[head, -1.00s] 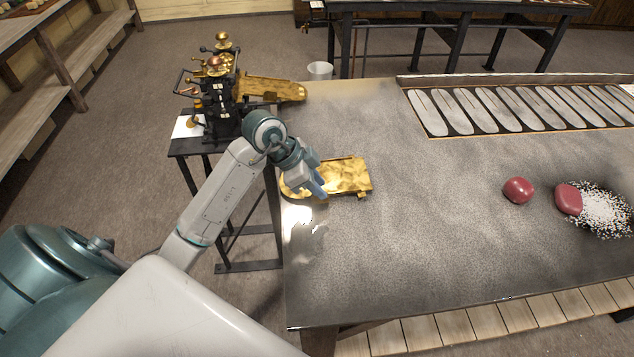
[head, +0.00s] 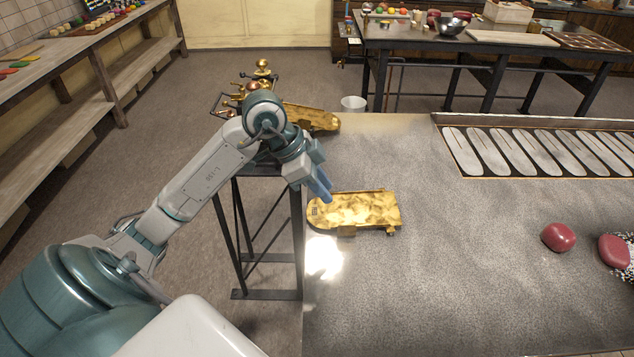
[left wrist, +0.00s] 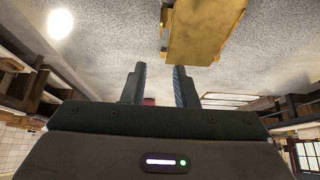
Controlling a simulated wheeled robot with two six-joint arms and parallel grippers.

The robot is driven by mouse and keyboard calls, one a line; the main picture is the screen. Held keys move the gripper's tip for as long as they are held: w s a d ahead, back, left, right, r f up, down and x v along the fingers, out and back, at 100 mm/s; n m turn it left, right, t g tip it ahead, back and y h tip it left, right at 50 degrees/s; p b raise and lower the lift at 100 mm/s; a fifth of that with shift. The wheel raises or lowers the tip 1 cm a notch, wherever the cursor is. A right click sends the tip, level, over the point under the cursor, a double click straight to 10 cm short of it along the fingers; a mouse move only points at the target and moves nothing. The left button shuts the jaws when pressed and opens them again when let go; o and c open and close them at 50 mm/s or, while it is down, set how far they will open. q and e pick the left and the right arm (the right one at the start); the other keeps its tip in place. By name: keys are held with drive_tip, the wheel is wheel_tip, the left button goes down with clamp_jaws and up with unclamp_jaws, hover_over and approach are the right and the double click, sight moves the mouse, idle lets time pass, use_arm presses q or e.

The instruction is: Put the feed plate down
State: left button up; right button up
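The feed plate (head: 362,210), a gold, shiny tray-like plate with a rounded left end, lies flat on the grey table (head: 450,270) near its left edge. It also shows at the top of the left wrist view (left wrist: 205,28). My left gripper (head: 325,190) is just above the plate's left part and looks clear of it. In the left wrist view its two fingers (left wrist: 159,82) stand apart with nothing between them. My right gripper is not in view.
A machine (head: 262,82) with a similar gold plate (head: 312,117) stands behind my left arm, partly hidden. Two red lumps (head: 558,237) (head: 614,250) lie at the right. A rack of pale oval slats (head: 540,152) lines the back. The table's middle is clear.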

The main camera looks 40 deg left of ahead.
use_arm(q)
drive_tip(key=shift+v, duration=1.05)
